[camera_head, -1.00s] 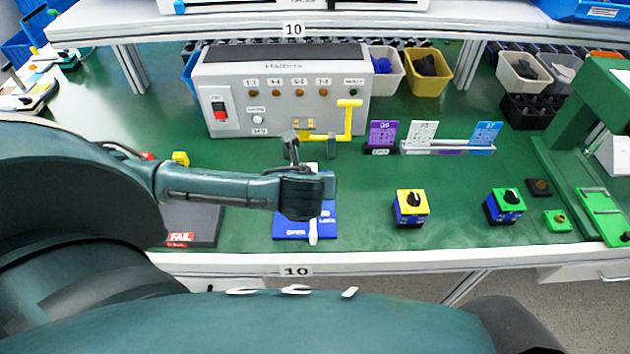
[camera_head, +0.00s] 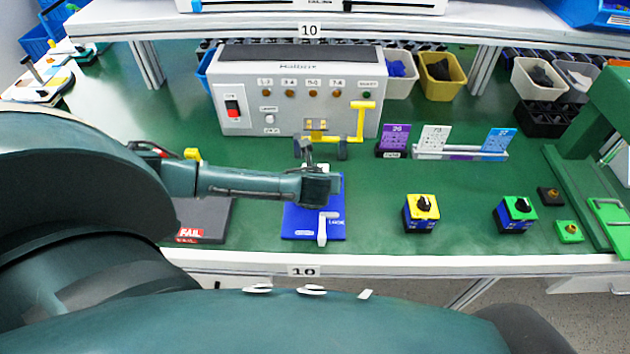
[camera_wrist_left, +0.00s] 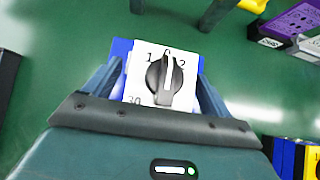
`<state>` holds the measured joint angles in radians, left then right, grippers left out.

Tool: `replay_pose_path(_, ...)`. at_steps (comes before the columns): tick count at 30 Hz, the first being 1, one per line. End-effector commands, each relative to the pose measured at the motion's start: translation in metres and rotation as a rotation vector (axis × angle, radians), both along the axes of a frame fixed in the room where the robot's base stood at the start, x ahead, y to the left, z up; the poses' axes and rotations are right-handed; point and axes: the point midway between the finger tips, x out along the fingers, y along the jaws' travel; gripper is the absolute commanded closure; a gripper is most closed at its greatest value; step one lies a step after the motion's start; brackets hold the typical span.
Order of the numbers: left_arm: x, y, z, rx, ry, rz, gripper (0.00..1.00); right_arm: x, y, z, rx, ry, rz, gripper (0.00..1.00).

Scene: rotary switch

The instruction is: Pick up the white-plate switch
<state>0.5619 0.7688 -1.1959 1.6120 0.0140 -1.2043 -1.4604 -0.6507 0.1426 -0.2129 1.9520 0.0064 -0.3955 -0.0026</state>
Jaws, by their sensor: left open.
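The white-plate switch (camera_wrist_left: 160,75) shows in the left wrist view: a white plate with a black knob, printed numbers, and blue at its left side. My left gripper (camera_wrist_left: 160,85) is open, with one finger on each side of the switch. A gap shows at the left finger; contact on the right side cannot be told. In the head view my left gripper (camera_head: 320,188) is above the blue mat (camera_head: 295,222), and my own wrist hides the switch there. My right gripper is in neither view.
A grey control box (camera_head: 295,95) with a yellow lever (camera_head: 361,122) stands behind. A yellow-topped switch (camera_head: 421,212) and a green-topped switch (camera_head: 515,213) stand to the right. A dark FAIL tray (camera_head: 205,222) lies left. Green table between is clear.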

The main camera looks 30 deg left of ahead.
Motion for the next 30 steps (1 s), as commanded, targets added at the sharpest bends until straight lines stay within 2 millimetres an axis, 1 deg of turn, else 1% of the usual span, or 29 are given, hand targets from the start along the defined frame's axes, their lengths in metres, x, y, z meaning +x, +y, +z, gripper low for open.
replay_pose_path(8,0.0019,0.0013,-0.0022,0.001,-0.001,0.000,0.16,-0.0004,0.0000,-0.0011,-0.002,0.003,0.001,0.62)
replay_pose_path(27,0.0016,0.0014,-0.0021,0.001,0.000,0.001,0.69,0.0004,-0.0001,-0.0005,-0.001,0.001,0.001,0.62)
replay_pose_path(30,0.0021,0.0015,-0.0014,0.001,-0.002,0.000,0.69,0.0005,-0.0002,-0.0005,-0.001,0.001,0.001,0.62)
